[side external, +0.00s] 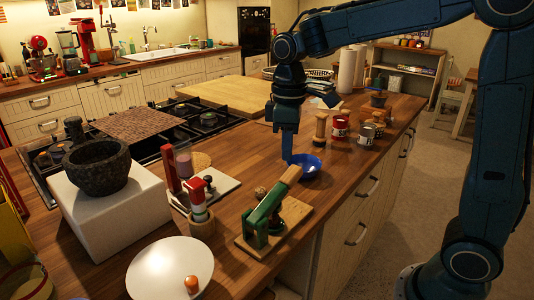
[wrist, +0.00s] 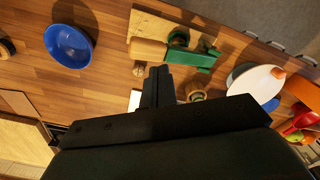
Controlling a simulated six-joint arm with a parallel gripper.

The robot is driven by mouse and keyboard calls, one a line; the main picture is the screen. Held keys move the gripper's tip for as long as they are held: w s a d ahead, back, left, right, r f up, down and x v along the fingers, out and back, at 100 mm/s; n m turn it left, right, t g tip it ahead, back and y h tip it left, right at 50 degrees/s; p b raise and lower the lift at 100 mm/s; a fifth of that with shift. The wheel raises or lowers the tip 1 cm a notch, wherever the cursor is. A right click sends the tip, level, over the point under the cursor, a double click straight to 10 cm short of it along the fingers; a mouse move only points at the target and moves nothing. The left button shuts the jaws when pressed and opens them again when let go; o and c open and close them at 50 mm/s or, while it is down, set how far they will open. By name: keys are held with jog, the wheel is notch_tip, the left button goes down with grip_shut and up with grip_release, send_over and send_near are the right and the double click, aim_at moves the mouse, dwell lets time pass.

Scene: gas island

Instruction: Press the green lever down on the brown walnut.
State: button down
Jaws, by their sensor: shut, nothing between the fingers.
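The green lever (side external: 264,210) is hinged on a green mount on a wooden board (side external: 294,212) and slopes up to a pale wooden handle (side external: 292,174). In the wrist view the green parts (wrist: 203,57) are at the upper right and the handle (wrist: 148,50) is left of them. A small round brown thing, apparently the walnut (side external: 260,192), shows beside the lever; in the wrist view it (wrist: 139,70) lies just off the board's edge. My gripper (side external: 288,158) is shut and empty, pointing down beyond the handle, near the blue bowl.
The blue bowl (side external: 306,164) stands close behind the lever. A white plate (side external: 160,262) with an orange-brown item (side external: 191,284) is in front.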

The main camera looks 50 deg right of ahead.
jog(key=shift+r, duration=1.2)
jog(key=shift+s, duration=0.15)
jog(key=s+d+m+t, duration=0.1)
jog(key=s+m+t, duration=0.4)
jog(key=s, duration=1.3)
jog(key=shift+s+f+m+t, duration=0.3)
jog(key=shift+s+m, duration=0.1)
jog(key=shift+m, duration=0.1)
jog(key=shift+w+r, duration=0.1)
jog(key=shift+r, duration=0.05)
